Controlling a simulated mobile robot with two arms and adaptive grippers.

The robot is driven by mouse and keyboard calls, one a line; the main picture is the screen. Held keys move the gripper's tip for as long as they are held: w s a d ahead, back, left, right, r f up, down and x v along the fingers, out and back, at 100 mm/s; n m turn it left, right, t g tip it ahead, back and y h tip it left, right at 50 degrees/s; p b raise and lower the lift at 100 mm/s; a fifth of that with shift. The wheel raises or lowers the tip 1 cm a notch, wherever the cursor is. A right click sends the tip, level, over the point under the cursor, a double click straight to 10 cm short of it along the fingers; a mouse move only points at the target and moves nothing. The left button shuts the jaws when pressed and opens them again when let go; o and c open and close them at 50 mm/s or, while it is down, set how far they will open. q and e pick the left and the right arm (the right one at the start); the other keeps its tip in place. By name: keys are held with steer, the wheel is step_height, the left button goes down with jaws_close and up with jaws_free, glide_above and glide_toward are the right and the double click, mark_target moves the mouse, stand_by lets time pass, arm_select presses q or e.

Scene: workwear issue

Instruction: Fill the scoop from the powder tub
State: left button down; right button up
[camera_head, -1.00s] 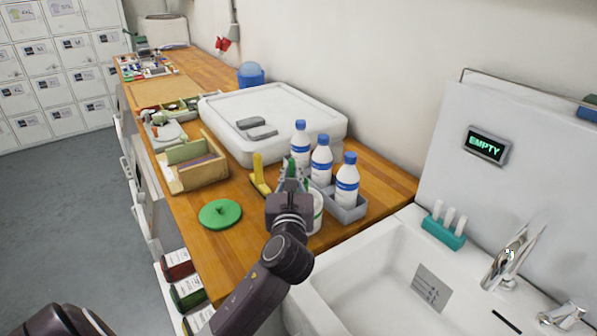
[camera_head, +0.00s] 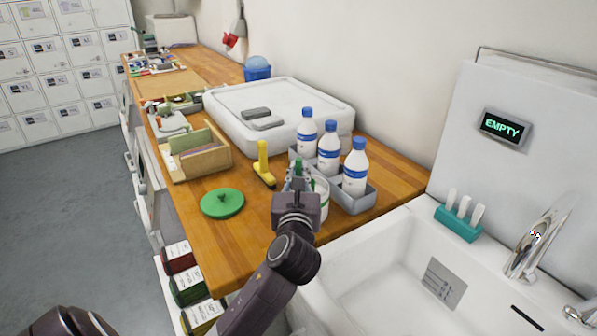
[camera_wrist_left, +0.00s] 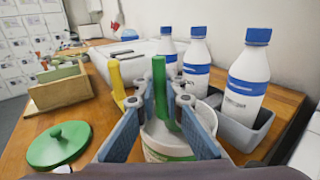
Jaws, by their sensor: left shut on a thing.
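My left gripper (camera_head: 298,186) is shut on the upright green handle of the scoop (camera_wrist_left: 160,85). In the left wrist view the handle runs down between the fingers over the mouth of the white powder tub (camera_wrist_left: 205,118). The scoop's bowl and the powder are hidden, so I cannot tell how deep it sits. In the head view the tub (camera_head: 321,190) is partly hidden behind my gripper. A round green lid (camera_head: 222,203) lies on the counter to the left. My right gripper is not in view.
A grey tray (camera_head: 352,203) with three blue-capped bottles stands close right of the tub. A wooden box (camera_head: 203,160) is farther left, the sink (camera_head: 385,265) at right. A wall display (camera_head: 503,128) reads EMPTY.

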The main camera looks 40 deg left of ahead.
arm_select(q)
steer(key=shift+f, duration=0.2)
stand_by(0.6)
steer(key=shift+f, duration=0.35)
stand_by(0.6)
step_height(320, 180, up, 7)
steer(key=p, duration=0.8)
steer(key=shift+p, duration=0.4)
stand_by(0.6)
